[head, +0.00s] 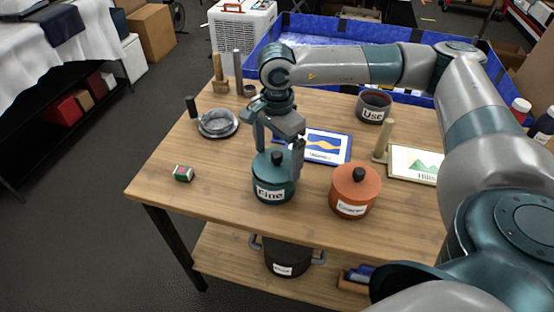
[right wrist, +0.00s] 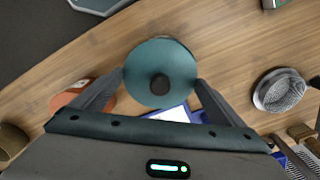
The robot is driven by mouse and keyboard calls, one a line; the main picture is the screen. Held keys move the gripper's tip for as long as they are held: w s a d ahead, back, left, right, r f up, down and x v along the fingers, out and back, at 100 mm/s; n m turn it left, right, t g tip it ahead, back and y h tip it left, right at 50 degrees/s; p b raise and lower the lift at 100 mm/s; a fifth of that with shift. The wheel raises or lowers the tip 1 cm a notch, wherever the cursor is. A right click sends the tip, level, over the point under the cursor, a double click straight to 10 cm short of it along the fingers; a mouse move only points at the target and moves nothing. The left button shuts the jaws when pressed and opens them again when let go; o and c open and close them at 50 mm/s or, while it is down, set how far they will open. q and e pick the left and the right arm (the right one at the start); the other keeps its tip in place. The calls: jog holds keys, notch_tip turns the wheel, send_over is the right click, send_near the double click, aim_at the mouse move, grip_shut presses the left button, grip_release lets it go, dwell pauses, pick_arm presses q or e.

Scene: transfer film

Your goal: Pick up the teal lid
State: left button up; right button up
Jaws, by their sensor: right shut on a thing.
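The teal lid (head: 270,166) with its black knob sits on the teal pot (head: 273,190) labelled "Fine", at the front middle of the table. My right gripper (head: 279,155) comes down from above with one finger on each side of the lid. In the right wrist view the lid (right wrist: 160,72) lies between the fingertips, which touch its rim on both sides, so the right gripper (right wrist: 161,82) is shut on it. I see no clear gap between lid and pot. My left gripper is not in view.
An orange lidded pot (head: 354,191) stands close on the right. Behind are a picture (head: 324,146), a grey pot (head: 374,107) labelled "Use" and a wooden stand (head: 384,143). A strainer (head: 218,123) and a small box (head: 183,174) stand left.

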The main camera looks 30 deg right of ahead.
aim_at(274, 153)
notch_tip(274, 153, up, 2)
jog(key=shift+r+b, duration=0.1)
jog(key=shift+b, duration=0.6)
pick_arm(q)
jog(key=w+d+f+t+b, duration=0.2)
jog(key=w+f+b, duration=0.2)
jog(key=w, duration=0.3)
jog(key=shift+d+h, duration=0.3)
pick_arm(e)
jog(key=s+r, duration=0.7)
jog(key=s, duration=0.4)
jog(key=shift+s+a+r, duration=0.25)
jog(key=shift+s+r, duration=0.05)
jog(key=shift+s, duration=0.05)
